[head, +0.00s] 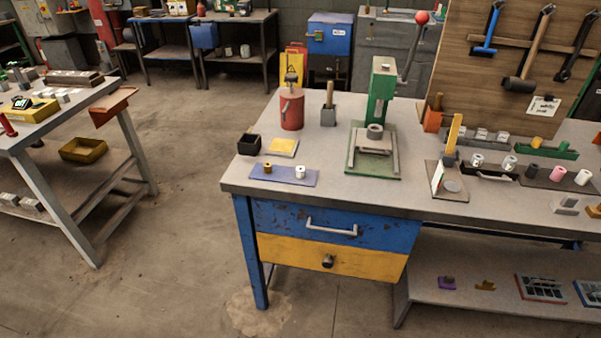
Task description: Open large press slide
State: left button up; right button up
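A green press (382,88) stands on the workbench, a little right of the picture's middle. Its grey lever with a red knob (421,18) points up to the right. A light grey slide plate (374,146) sits low on the press's green base (368,172), between side rails. A short grey cylinder stands at the back of the plate, below the column. I cannot tell how far the slide is pulled out. Neither of my grippers is in view.
The workbench (330,192) has a blue drawer (285,217) and a yellow drawer (300,256) below. A red can (291,110), a blue mat (284,175) and a yellow upright piece (454,132) flank the press.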

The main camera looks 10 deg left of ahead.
aim_at(378, 141)
jog(key=i+j, duration=0.15)
jog(key=j, duration=0.2)
jog(key=i+j, duration=0.2)
jog(key=i+j+z, duration=0.1)
jog(key=j, duration=0.3)
jog(key=i+j, duration=0.2)
jog(key=j, duration=0.15)
jog(key=i+j, duration=0.15)
jog(key=j, duration=0.2)
